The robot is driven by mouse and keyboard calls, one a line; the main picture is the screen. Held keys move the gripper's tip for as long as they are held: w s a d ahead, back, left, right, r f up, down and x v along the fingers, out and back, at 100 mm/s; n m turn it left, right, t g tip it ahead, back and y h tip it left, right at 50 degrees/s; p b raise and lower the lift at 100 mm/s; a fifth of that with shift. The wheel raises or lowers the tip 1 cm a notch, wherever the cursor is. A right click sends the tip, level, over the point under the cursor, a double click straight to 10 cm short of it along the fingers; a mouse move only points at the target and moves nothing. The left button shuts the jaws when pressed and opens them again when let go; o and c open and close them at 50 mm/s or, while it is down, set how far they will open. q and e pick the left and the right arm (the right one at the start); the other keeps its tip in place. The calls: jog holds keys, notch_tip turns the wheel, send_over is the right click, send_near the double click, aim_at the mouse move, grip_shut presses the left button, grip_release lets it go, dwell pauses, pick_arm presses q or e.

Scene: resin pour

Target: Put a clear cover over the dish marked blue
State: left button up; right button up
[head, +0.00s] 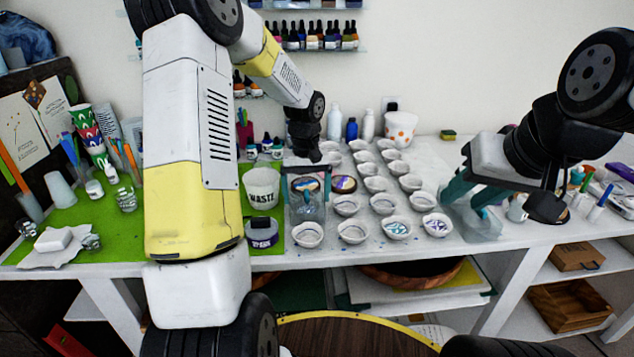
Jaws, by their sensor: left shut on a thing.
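My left gripper (308,190) is at the middle of the table, its arm reaching down across the picture. It is shut on a clear cover (308,210), with a colourful round dish partly hidden behind the fingers. A dish with a blue-green pattern (397,228) stands in the front row, to the right of the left gripper. A dish with a purple pattern (437,225) stands beside it. I cannot read any blue marking. My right gripper (472,203) has its teal fingers apart at the right, over or beside another clear piece (475,228).
Several white dishes (352,231) stand in rows on the white table. A WASTE cup (262,187) and a purple-labelled tub (262,233) stand left of the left gripper. Bottles (352,129) and a spotted pot (400,128) line the back.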

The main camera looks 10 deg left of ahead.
pick_arm(q)
jog(key=shift+f, duration=0.15)
dwell(0.6)
jog(key=o, duration=1.1)
jog(key=shift+o, duration=0.2)
notch_tip(320, 180, up, 7)
jog(key=shift+f, duration=0.1)
jog(key=shift+r, duration=0.5)
